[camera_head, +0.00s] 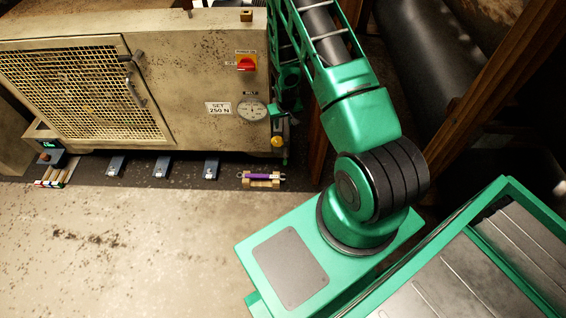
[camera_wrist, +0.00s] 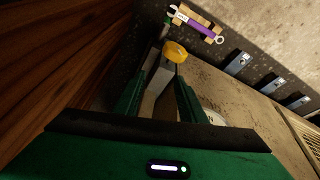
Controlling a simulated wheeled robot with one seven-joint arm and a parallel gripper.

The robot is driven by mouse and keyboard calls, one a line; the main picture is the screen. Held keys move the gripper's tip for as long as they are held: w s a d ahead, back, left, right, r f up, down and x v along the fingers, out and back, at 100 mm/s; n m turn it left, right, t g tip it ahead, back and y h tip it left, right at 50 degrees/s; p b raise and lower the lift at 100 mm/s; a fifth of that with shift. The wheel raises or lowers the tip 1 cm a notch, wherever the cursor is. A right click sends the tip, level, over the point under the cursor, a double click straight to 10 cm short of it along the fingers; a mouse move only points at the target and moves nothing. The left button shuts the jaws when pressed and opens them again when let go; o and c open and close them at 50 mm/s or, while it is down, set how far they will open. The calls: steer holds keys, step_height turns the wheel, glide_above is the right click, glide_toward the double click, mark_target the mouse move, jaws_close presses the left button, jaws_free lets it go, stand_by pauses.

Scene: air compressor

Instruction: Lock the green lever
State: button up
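In the head view my gripper (camera_head: 281,106) is at the right end of the compressor (camera_head: 190,95), just right of the gauge, and is partly hard to make out. A yellow knob (camera_head: 278,141) sits below it on a grey part; in the wrist view the yellow knob (camera_wrist: 175,52) is just beyond the fingertips. A small green piece, probably the green lever (camera_head: 285,158), shows below the knob; it also shows in the wrist view (camera_wrist: 167,27). Its lock position cannot be told.
A red and yellow switch (camera_head: 246,64) and a round gauge (camera_head: 252,109) are on the compressor front. Several blue-grey blocks (camera_head: 161,167) line the compressor's base. A wooden post (camera_head: 490,85) stands right of my arm.

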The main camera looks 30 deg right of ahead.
step_height(320, 180, down, 13)
steer(key=s+a, duration=0.2)
steer(key=a, duration=0.1)
steer(key=m, duration=0.1)
glide_toward(285, 159)
step_height(285, 159, down, 2)
steer(key=shift+t, duration=0.4)
steer(key=x, duration=1)
steer(key=shift+d+f, duration=0.2)
steer(key=shift+f, duration=0.05)
steer(key=shift+c, duration=0.2)
